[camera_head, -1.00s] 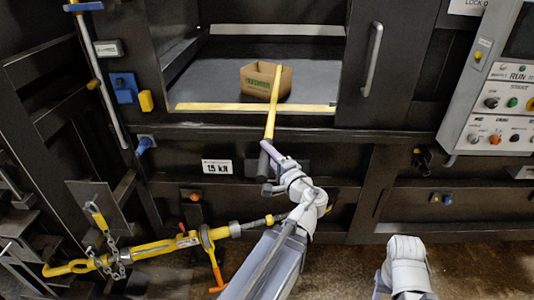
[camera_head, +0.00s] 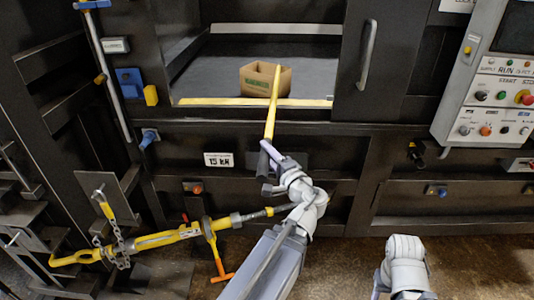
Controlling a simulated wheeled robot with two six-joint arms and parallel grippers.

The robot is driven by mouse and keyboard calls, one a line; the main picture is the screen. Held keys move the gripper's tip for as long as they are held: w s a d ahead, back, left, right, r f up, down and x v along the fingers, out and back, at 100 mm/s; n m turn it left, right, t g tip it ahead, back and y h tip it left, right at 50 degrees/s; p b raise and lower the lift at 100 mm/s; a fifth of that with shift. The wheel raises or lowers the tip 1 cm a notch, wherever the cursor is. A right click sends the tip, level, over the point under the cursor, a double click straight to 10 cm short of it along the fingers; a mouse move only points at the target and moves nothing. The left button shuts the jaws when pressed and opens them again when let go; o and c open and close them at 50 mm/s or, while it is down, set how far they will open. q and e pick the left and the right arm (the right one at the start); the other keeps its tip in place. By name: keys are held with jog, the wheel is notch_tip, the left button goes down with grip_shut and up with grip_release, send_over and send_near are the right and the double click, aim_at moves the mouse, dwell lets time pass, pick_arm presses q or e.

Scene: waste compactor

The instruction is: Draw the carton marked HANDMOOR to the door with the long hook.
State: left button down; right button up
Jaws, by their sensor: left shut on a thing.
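The open carton (camera_head: 256,82) stands upright on the chamber floor, near the yellow-edged sill (camera_head: 210,101). Green lettering shows on its front, too small to read. My left gripper (camera_head: 268,158) is shut on the long hook (camera_head: 270,118), below the sill. The hook's yellow shaft runs up over the sill to the carton, and its tip shows against the carton's right part. I cannot tell whether the hook's end is touching the carton. My right arm shows at the bottom right, but its gripper's fingers are not visible.
A grey door handle (camera_head: 369,52) stands right of the opening. A control panel (camera_head: 490,100) is at the far right. A yellow chain binder (camera_head: 170,237) with an orange handle hangs at lower left. The chamber floor (camera_head: 310,75) around the carton is clear.

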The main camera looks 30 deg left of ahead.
pick_arm(q)
jog(key=shift+w+a, duration=0.1)
jog(key=shift+w, duration=0.05)
jog(key=shift+r+p, duration=0.4)
notch_tip(320, 180, up, 12)
jog(key=w+a+p, duration=0.1)
jog(key=p, duration=1.1)
jog(key=shift+w+r, duration=0.15)
jog(key=shift+w, duration=0.15)
